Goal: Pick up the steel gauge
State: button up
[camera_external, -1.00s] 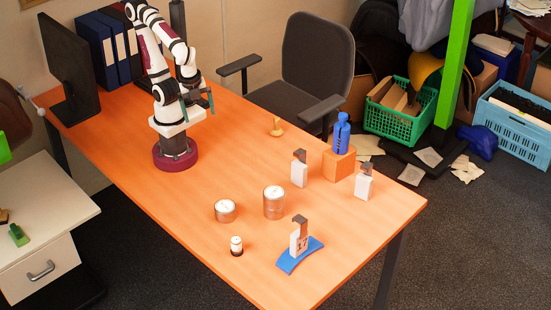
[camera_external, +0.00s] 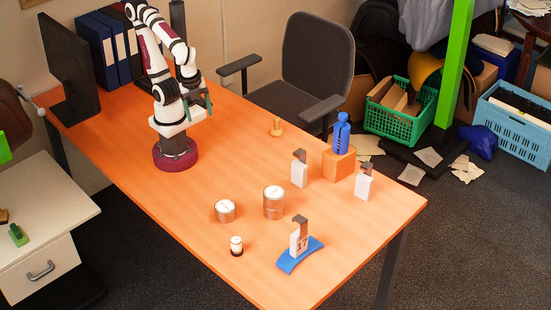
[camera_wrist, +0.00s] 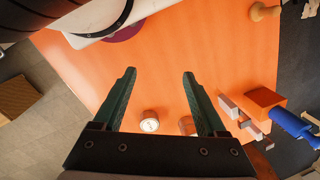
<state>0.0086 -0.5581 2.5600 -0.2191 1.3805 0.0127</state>
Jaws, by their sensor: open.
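Two round metal gauges with white dial faces stand on the orange table: a short one (camera_external: 225,211) and a taller one (camera_external: 274,203) to its right. Both pick up the table's orange, so I cannot tell which is the steel gauge. My gripper (camera_wrist: 159,74) is open and empty. In the external view my gripper (camera_external: 198,103) is high near my base, well away from both gauges.
A small white-and-black cylinder (camera_external: 236,246) and a blue curved saddle (camera_external: 288,264) carrying an upright block (camera_external: 298,238) are at the front. Two white blocks (camera_external: 299,172) (camera_external: 364,184) flank an orange box (camera_external: 339,162) bearing a blue figure (camera_external: 341,133). The table left of the gauges is clear.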

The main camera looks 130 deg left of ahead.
jog(key=w+d+f+n+g+h, duration=0.2)
jog(key=w+d+n+h, duration=0.1)
jog(key=d+n+h, duration=0.3)
jog(key=n+t+h, duration=0.7)
jog(key=n+t, duration=0.2)
jog(key=n, duration=1.5)
send_over(235, 248)
jog(key=s+a, duration=0.8)
jog(key=a, duration=0.3)
notch_tip(235, 248, down, 14)
jog(key=shift+w+r, duration=0.1)
jog(key=shift+t, duration=0.3)
jog(key=x, duration=1.6)
jog(key=shift+w+a+r, duration=0.1)
jog(key=shift+w, duration=0.1)
grip_shut()
